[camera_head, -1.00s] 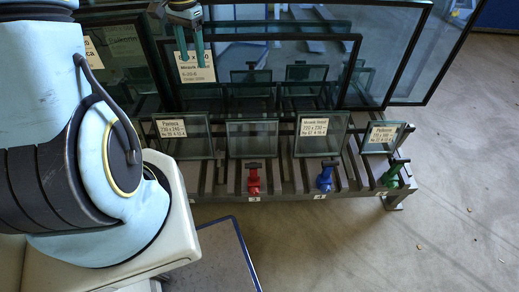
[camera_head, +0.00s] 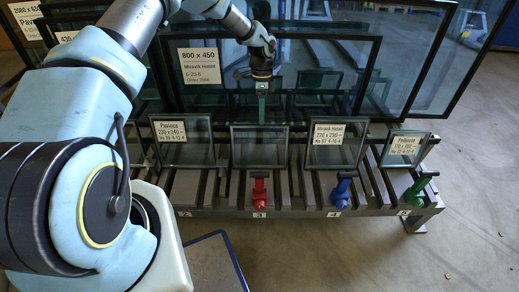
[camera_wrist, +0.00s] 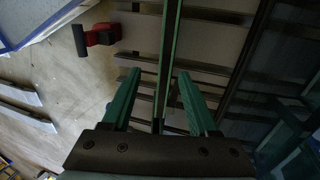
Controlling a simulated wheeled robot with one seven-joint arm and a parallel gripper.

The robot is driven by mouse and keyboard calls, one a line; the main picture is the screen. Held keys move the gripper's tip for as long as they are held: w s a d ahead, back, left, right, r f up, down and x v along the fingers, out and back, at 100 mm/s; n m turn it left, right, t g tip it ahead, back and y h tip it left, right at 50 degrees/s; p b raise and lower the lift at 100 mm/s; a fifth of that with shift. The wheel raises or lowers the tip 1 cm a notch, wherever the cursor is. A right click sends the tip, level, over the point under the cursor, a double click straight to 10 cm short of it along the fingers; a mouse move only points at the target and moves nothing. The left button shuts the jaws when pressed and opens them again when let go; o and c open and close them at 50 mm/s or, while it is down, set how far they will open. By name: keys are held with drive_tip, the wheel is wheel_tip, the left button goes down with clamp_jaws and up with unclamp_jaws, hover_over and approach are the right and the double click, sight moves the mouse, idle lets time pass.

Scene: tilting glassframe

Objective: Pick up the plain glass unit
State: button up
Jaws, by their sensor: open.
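The plain glass unit (camera_head: 258,148) is a small dark-framed pane without a label. It stands upright in the front row of the rack, between two labelled panes. My gripper (camera_head: 262,112) points down just above its top edge. In the wrist view, my gripper (camera_wrist: 162,92) is open, with one green finger on each side of the thin glass unit (camera_wrist: 171,45), seen edge-on. Whether the fingers touch the glass cannot be told.
Labelled small panes stand left (camera_head: 184,155) and right (camera_head: 333,155), with another (camera_head: 403,158) farther right. Large glass sheets (camera_head: 325,75) stand behind. Red (camera_head: 260,193), blue (camera_head: 341,190) and green (camera_head: 418,190) clamps line the rack's front. Open floor lies right.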

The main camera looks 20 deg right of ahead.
sight(260, 130)
drive_tip(key=x, duration=0.2)
drive_tip(key=shift+f, duration=0.3)
drive_tip(key=shift+w+x, duration=0.25)
drive_tip(key=shift+x, duration=1.05)
drive_tip(key=shift+w+x, duration=0.2)
drive_tip(key=shift+x, duration=1.1)
drive_tip(key=shift+a+f, duration=0.1)
drive_tip(key=shift+a, duration=0.1)
drive_tip(key=shift+c, duration=0.2)
clamp_jaws()
